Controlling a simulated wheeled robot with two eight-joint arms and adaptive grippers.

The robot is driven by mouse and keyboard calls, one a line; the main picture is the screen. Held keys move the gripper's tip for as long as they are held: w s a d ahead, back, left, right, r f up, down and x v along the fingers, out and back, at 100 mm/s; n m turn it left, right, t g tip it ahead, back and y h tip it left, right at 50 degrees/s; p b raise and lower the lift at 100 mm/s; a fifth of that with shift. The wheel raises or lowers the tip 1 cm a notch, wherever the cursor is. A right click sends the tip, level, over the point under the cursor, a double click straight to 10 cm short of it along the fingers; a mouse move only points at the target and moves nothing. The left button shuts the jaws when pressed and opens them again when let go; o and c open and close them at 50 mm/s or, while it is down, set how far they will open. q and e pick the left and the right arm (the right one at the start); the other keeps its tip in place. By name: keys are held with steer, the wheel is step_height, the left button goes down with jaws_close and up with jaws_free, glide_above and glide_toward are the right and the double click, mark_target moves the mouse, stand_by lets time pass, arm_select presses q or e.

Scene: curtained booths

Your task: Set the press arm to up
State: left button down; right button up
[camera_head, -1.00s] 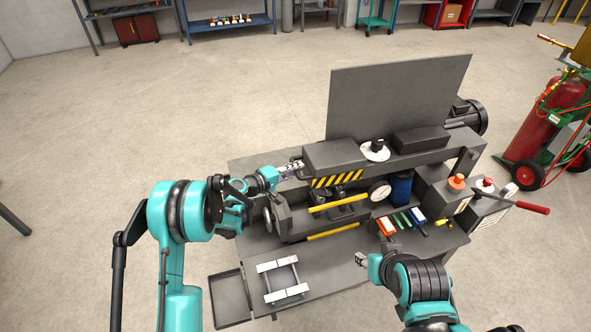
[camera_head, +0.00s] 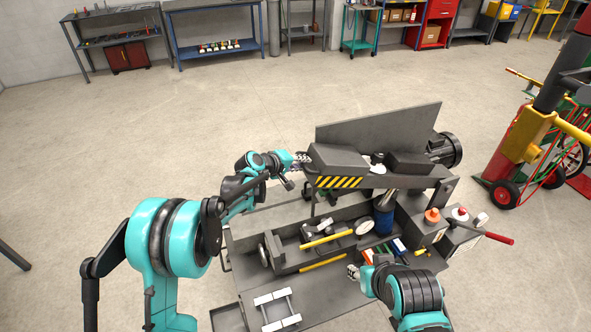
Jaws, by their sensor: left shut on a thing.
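The press arm (camera_head: 338,160) is a dark grey beam with a yellow-and-black striped edge, above the machine bed (camera_head: 282,251). It is hinged towards the motor end at the right. Its left end is raised, with a clear gap over the bed. My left gripper (camera_head: 303,161) is shut on the press arm's left end; the exact grip is small and partly hidden. My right gripper (camera_head: 354,271) is low over the front of the machine, apart from the press arm; its fingers are too small to read.
A yellow bar (camera_head: 326,239), a white gauge (camera_head: 364,227) and a blue cylinder (camera_head: 383,219) sit in the machine below the beam. A red-handled lever (camera_head: 497,238) sticks out at the right. A gas-cylinder cart (camera_head: 505,170) stands at the right. The floor behind is clear.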

arm_select(q)
steer(key=shift+w+d+r, duration=0.15)
steer(key=shift+d+r, duration=0.15)
steer(key=shift+r, duration=0.5)
arm_select(e)
steer(key=shift+r, duration=0.4)
arm_select(q)
steer(key=c, duration=1.5)
jaws_free()
steer(key=shift+f, duration=0.1)
arm_select(e)
steer(key=shift+d, duration=0.1)
arm_select(q)
steer(key=shift+a, duration=0.1)
steer(key=v, duration=1.2)
